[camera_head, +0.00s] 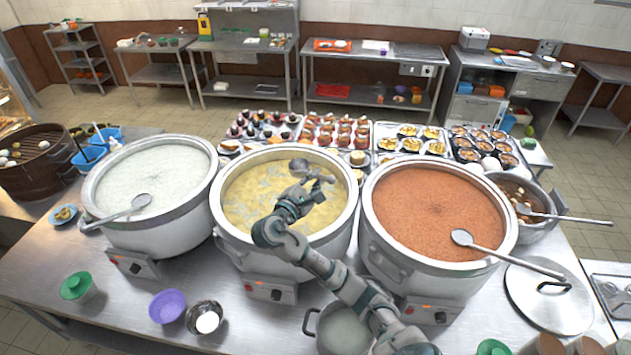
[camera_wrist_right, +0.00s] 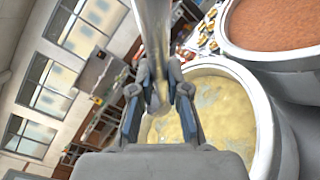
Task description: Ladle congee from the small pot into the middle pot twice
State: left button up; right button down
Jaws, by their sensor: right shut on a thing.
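The middle pot (camera_head: 229,236) is a large steel stockpot of yellow congee, also in the right wrist view (camera_wrist_right: 268,130). My right gripper (camera_head: 303,190) is above its opening, shut on a metal ladle (camera_head: 300,165). In the right wrist view, the shiny ladle handle (camera_wrist_right: 152,45) passes between the fingers (camera_wrist_right: 158,98). I cannot tell whether the ladle holds congee. A small pot (camera_head: 340,332) with a side handle stands at the front, partly hidden by my right arm. Its inside looks pale grey; its contents are unclear. My left gripper is out of view.
A white-congee pot (camera_head: 150,235) with a ladle stands left, and a red-orange pot (camera_head: 440,278) with a ladle right. A lid (camera_head: 548,310) lies front right. A purple bowl (camera_head: 167,306) and metal bowl (camera_head: 205,318) sit front left. Food trays (camera_head: 375,128) line the back.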

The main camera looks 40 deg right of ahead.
jog(key=shift+r, duration=0.1)
notch_tip(320, 180, up, 5)
jog(key=shift+a, duration=0.1)
dwell(0.6)
